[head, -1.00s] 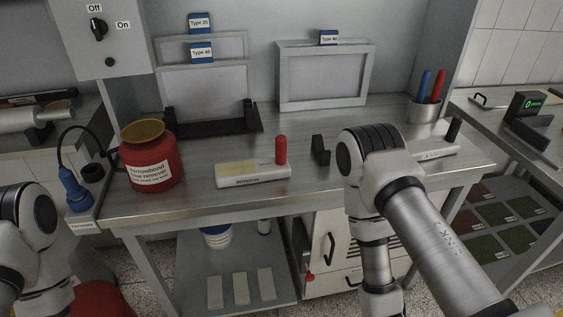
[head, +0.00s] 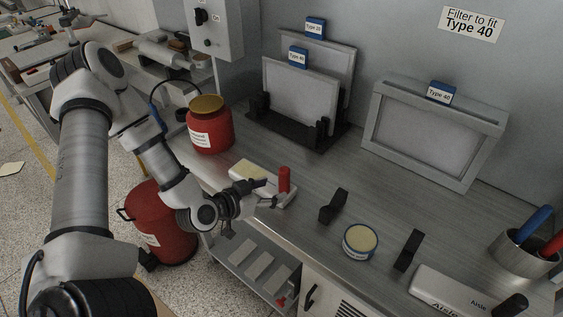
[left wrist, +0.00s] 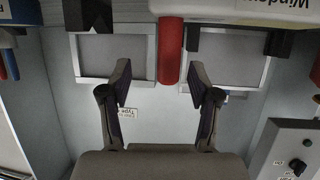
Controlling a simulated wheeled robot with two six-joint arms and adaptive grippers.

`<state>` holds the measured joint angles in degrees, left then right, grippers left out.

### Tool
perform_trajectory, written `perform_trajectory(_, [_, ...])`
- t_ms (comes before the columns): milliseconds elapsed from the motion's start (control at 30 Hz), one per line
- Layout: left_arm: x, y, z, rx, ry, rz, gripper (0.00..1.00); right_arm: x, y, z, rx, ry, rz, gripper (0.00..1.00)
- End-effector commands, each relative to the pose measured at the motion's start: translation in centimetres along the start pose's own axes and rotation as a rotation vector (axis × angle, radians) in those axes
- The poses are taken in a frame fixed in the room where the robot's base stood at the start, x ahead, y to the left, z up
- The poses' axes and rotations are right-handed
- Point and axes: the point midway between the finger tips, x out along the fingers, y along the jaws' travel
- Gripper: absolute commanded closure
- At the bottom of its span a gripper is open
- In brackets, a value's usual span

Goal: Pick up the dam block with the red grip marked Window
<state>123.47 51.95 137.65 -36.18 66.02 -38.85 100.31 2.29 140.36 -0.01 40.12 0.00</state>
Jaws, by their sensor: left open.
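The dam block (head: 243,174) is white with a cream top strip and an upright red grip (head: 284,179). It lies on the workbench near its front edge. In the left wrist view, upside down, the block (left wrist: 240,12) shows a label starting "Windo", and the red grip (left wrist: 171,52) hangs in front of the finger gap. My left gripper (head: 268,197) is at the front side of the block, close to the grip. Its fingers (left wrist: 158,76) are open, with nothing held between them. The arm hides part of the block's front in the head view. My right gripper is out of view.
A red glue remover pot (head: 209,128) stands left of the block. Black brackets (head: 333,206) and a round tin (head: 360,242) lie to its right. Framed filters stand behind.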

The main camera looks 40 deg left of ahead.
Motion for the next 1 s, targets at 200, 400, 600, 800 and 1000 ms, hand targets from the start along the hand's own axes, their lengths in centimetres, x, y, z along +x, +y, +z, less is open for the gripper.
perform_trajectory(200, [2.5, -0.1, 0.1, 0.007, 0.002, 0.001, 0.38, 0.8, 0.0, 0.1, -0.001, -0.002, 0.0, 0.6])
perform_trajectory(400, [5.7, -0.8, -0.3, 0.01, 0.0, 0.003, 0.38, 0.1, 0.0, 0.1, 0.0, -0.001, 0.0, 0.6])
perform_trajectory(600, [7.5, -0.8, -0.1, 0.001, -0.001, 0.001, 0.38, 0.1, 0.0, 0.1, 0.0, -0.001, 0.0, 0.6])
perform_trajectory(800, [7.5, -0.8, -0.1, 0.0, 0.0, 0.0, 0.56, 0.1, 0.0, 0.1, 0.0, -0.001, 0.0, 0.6])
perform_trajectory(1000, [7.5, -0.8, -0.1, 0.0, -0.001, 0.001, 1.0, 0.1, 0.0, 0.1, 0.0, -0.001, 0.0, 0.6])
